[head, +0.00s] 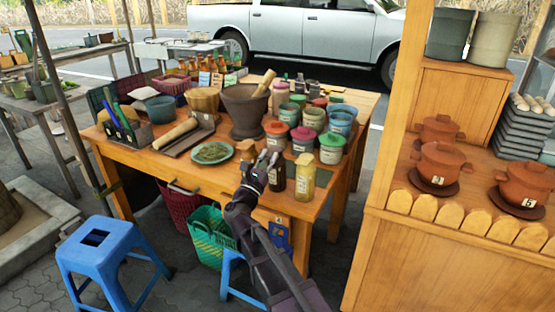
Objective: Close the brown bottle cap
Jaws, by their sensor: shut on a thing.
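The brown bottle (277,180) stands upright near the front edge of the wooden table, a small dark bottle partly covered by my gripper. My gripper (269,158) is shut at the bottle's top, reaching in from the lower front. The cap is hidden by the fingers, and how it sits on the bottle's neck cannot be made out.
A yellow jar (305,182) stands close to the bottle's right. Several lidded jars, such as the green-lidded one (331,155), crowd behind. A green plate (213,152) lies to the left, a stone mortar (246,110) behind. A blue stool (105,240) stands in front.

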